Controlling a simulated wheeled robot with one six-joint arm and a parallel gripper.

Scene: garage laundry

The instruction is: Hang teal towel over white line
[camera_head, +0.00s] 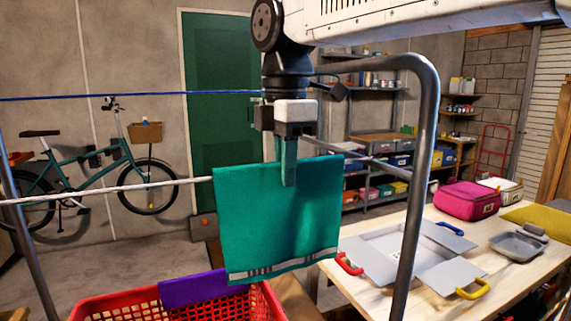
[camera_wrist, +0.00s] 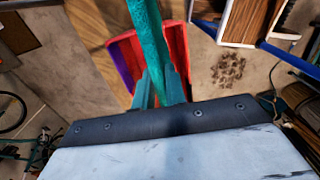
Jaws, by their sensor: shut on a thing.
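The teal towel (camera_head: 270,225) hangs upright with a grey striped band near its lower edge. My gripper (camera_head: 288,178) is shut on its upper part, with one teal finger in front of the cloth. In the wrist view the towel (camera_wrist: 148,32) appears as a narrow strip running between the fingers of my gripper (camera_wrist: 160,92). The white line (camera_head: 120,190) comes from the left and meets the towel's left edge just below its top. The towel hides the line there, so I cannot tell whether the cloth lies over it or in front of it.
A blue line (camera_head: 140,95) runs higher up. A grey metal frame (camera_head: 425,110) stands right of the towel. Below is a red basket (camera_head: 110,300) with a purple cloth (camera_head: 195,288). A wooden table (camera_head: 400,302) holds a pink bag (camera_head: 468,201) and trays.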

